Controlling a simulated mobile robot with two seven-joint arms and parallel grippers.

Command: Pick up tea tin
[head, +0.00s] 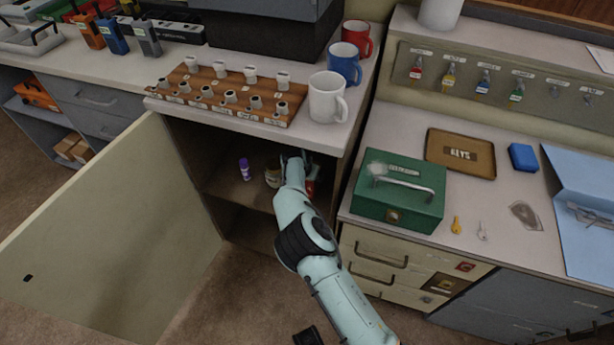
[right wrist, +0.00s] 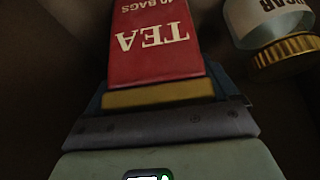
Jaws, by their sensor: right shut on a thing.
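The tea tin (right wrist: 158,45) is red with a gold band and white "TEA" lettering, which shows upside down in the right wrist view. In the head view a red part of it (head: 311,187) shows beside my arm, inside the open cupboard. My right gripper (head: 297,160) reaches into the cupboard and is shut on the tin. The arm and gripper hide most of the tin in the head view. I cannot tell whether the tin is touching the shelf.
A sugar jar (right wrist: 285,48) with a gold lid stands close beside the tin. A purple bottle (head: 245,169) stands further left on the shelf (head: 228,188). The cupboard door (head: 115,225) is swung open to the left. Mugs and a wooden rack (head: 228,92) sit on the counter above.

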